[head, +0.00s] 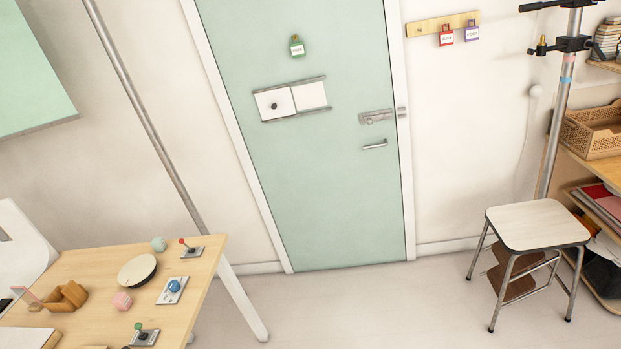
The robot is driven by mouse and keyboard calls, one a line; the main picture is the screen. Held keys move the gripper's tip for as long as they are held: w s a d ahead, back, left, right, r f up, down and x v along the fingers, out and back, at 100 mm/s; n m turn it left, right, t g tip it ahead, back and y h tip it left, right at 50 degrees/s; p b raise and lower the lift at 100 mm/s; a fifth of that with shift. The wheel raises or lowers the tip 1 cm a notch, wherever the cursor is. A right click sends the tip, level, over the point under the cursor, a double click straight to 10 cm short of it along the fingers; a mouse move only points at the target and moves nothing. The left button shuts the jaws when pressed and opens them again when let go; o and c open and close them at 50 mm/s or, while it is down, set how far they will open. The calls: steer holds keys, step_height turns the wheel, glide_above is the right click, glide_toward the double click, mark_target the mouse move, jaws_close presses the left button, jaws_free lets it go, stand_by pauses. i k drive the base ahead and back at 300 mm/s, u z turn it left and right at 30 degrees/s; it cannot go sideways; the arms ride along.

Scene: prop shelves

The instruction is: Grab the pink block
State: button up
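A small pink block (122,301), rounded in outline, sits on the wooden table (70,264) at the lower left of the head view. It lies between a brown wooden holder (67,297) on its left and a white plate with a blue knob (173,288) on its right. A round cream disc with a dark rim (137,270) lies just behind it. Nothing visible covers the block. My gripper does not show in this view.
Joystick bases (191,249) and a pale green ball (158,243) also stand on the table. A green door (310,160) is behind. A stool (537,224) and shelves (600,170) stand at the right. The floor (370,305) between table and stool is clear.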

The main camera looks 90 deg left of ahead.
mark_target(122, 301)
steer(key=u, duration=2.6)
steer(key=i, duration=2.05)
steer(key=u, duration=2.85)
